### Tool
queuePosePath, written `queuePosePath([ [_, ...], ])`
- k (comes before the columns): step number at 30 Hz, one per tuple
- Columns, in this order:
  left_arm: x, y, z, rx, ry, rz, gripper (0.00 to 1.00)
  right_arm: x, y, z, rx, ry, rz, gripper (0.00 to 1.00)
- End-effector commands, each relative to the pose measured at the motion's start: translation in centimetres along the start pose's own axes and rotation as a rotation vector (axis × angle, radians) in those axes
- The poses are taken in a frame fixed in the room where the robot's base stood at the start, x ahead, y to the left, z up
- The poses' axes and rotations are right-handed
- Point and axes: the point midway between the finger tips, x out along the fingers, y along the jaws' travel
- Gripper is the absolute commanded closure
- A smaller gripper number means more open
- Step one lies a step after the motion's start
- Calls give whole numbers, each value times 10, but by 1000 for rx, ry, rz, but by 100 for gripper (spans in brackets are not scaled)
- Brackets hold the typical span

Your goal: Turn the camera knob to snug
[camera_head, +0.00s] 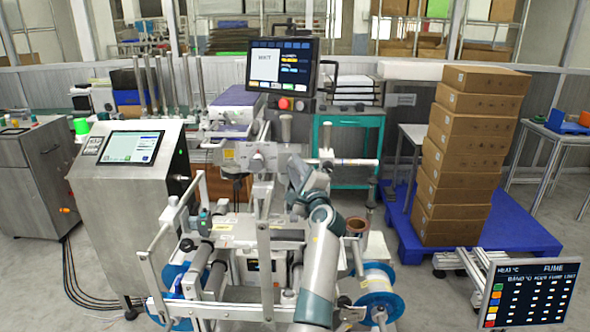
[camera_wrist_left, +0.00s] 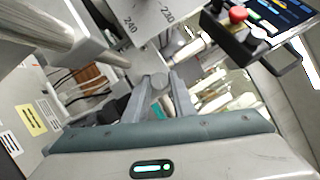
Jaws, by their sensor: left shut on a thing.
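The knob (camera_wrist_left: 158,80) is a small round grey piece in the left wrist view, in front of a pale plate with printed numbers. My left gripper (camera_wrist_left: 160,92) has its two grey fingers shut on the knob, one on each side. In the head view my left gripper (camera_head: 297,172) is at the metal frame in the middle of the machine, close to a pale bracket (camera_head: 262,157). The arm hides part of the frame, and I cannot make out the knob clearly there. My right gripper is not in view.
A monitor with a red button (camera_head: 283,103) stands above the frame. Blue-rimmed reels (camera_head: 379,292) sit low at the front. A metal cabinet with a screen (camera_head: 132,147) is at left. Stacked boxes (camera_head: 465,140) stand on a blue pallet (camera_head: 500,235) at right. A dark display (camera_head: 527,293) is front right.

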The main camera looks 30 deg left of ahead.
Motion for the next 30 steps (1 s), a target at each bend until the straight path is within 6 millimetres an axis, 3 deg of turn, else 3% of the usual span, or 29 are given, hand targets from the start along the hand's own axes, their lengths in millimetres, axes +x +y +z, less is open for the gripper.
queuePosePath([
  [4,0,-2,1,-128,-1,51,99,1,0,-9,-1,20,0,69],
  [11,1,-5,1,-329,0,136,99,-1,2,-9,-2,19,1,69],
  [17,1,-7,2,-506,-1,208,99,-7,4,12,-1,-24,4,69],
  [23,2,-8,3,-680,-1,282,99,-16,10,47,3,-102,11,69],
  [30,2,-10,5,-878,-1,363,99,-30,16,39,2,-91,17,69],
])
